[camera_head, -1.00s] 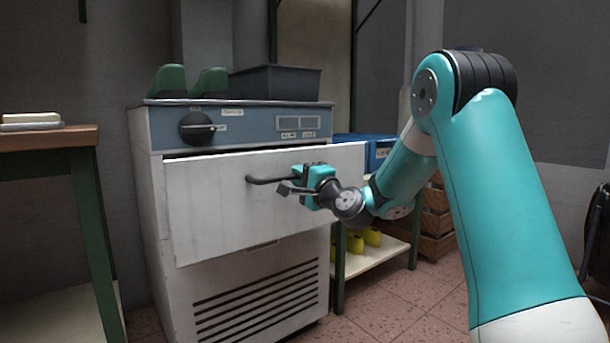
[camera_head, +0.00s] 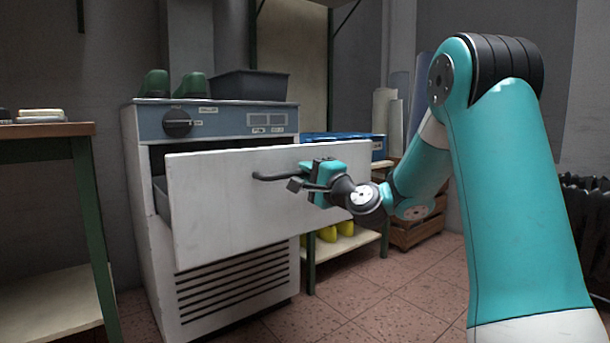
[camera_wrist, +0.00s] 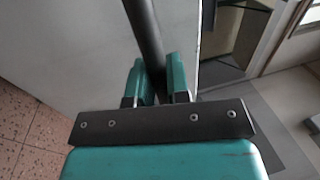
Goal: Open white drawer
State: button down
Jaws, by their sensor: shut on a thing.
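The white drawer (camera_head: 228,205) stands partly pulled out of the white cabinet with the blue control panel (camera_head: 215,121). A dark gap shows above and left of its front. Its dark bar handle (camera_head: 270,177) is on the drawer's front. My gripper (camera_head: 304,183) is shut on the handle. In the wrist view, the dark handle bar (camera_wrist: 143,28) runs between the two teal fingers of my gripper (camera_wrist: 158,85), and the white drawer front (camera_wrist: 75,45) lies behind it. The inside of the drawer is mostly hidden.
Green shoe lasts (camera_head: 190,85) and a dark bin (camera_head: 249,86) stand on the cabinet. A wooden table (camera_head: 45,129) is at left. A low shelf (camera_head: 345,242) with yellow items and a wooden crate (camera_head: 415,232) stand right. The tiled floor (camera_head: 375,290) in front is clear.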

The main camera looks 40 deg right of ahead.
jog(key=shift+a, duration=0.2)
jog(key=c, duration=1.1)
grip_release()
jog(key=shift+d, duration=0.15)
jog(key=s+f+b, duration=0.1)
jog(key=s+b, duration=0.4)
jog(key=s, duration=0.3)
jog(key=s+f+b, duration=0.2)
jog(key=s+b, duration=0.3)
jog(key=s, duration=0.4)
jog(key=shift+d+f+b, duration=0.25)
jog(key=shift+b, duration=0.05)
